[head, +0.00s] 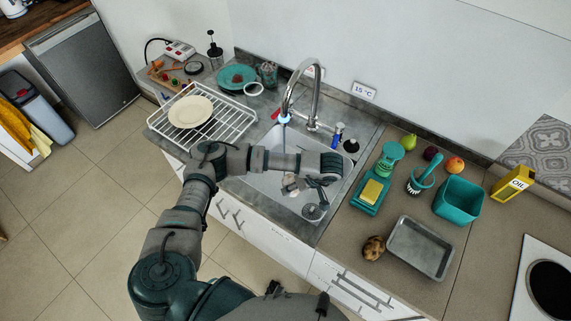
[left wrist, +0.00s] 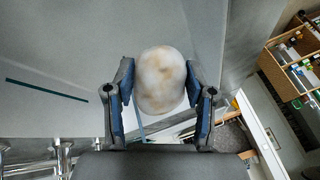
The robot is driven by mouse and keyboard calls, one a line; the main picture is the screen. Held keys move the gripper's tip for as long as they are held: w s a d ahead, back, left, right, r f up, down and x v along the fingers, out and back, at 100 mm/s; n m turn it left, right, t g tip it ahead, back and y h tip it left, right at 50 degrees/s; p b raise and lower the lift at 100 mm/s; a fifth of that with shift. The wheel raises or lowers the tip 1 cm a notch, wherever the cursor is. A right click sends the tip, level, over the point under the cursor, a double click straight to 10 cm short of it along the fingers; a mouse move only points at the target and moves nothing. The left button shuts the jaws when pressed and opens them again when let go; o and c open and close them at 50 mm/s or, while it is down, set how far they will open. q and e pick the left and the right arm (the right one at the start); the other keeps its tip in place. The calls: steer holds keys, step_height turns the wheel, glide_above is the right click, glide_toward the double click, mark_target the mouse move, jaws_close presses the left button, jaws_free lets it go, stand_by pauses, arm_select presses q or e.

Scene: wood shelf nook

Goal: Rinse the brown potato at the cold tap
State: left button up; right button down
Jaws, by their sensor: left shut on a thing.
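My left gripper (head: 312,184) reaches over the sink (head: 262,182) and is shut on a pale, rounded, potato-like lump (left wrist: 160,80) with light brown patches. In the left wrist view the lump sits between the two blue-padded fingers. In the head view it shows as a small pale patch (head: 290,184) in the sink, partly hidden by my gripper. A brown, mottled potato (head: 374,247) lies on the counter right of the sink. The curved metal tap (head: 317,90) has a blue glow at its spout, left of and behind my gripper. My right gripper is not in view.
A white dish rack (head: 240,122) with a plate stands left of the sink. On the right are a grey tray (head: 420,247), a teal tub (head: 458,200), a yellow sponge (head: 372,191) on a teal holder, a brush, fruit and an oil carton (head: 512,184).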

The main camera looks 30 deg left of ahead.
mark_target(296, 194)
arm_select(q)
steer(key=s+d+r+p, duration=0.2)
steer(key=s+r+p, duration=0.1)
steer(key=shift+s+d+r, duration=0.2)
steer(key=shift+s+r, duration=0.05)
steer(key=shift+r, duration=0.05)
steer(key=shift+s+d+r, duration=0.15)
steer(key=shift+s+d, duration=0.05)
steer(key=shift+s, duration=0.1)
